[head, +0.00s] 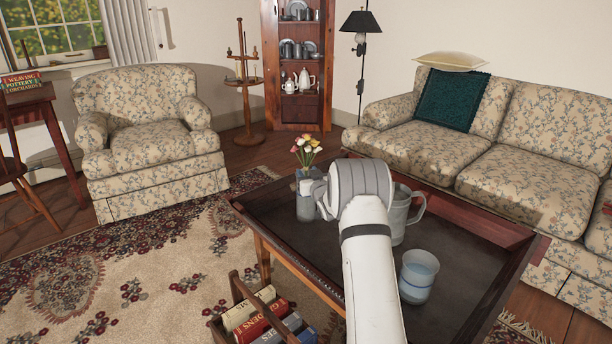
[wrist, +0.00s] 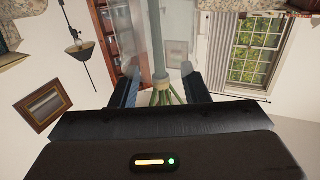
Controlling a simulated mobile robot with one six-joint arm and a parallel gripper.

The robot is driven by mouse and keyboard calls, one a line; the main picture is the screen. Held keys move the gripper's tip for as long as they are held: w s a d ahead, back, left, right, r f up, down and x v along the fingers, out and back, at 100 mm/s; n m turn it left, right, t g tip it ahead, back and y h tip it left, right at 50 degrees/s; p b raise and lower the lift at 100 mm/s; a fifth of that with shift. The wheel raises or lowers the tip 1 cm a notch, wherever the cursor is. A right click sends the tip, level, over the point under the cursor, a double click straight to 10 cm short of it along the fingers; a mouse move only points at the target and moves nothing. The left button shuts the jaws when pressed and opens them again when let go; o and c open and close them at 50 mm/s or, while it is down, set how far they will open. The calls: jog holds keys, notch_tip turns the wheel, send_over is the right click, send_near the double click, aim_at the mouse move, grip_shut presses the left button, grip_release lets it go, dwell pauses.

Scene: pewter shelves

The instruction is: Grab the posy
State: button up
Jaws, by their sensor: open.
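The posy (head: 306,148), a small bunch of yellow, pink and white flowers, shows in the head view at the far left side of the dark tray table (head: 270,212). My gripper stands right beside it and hides part of what is below the blooms. In the wrist view, which looks upside down, green stems (wrist: 163,97) run between the two dark fingers of my gripper (wrist: 160,72). A clear glass-like shape surrounds part of the stems. The fingers are apart, one on each side of the stems. Whether they touch anything cannot be told.
A grey metal mug (head: 414,208) stands behind my arm, and a blue-white cup (head: 419,270) is nearer on the table. A wooden carrier with books (head: 262,318) stands below at the front left. A floral sofa (head: 450,150) borders the table's far side.

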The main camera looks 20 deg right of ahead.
jog(key=shift+w, duration=0.25)
jog(key=shift+c, duration=0.3)
grip_shut()
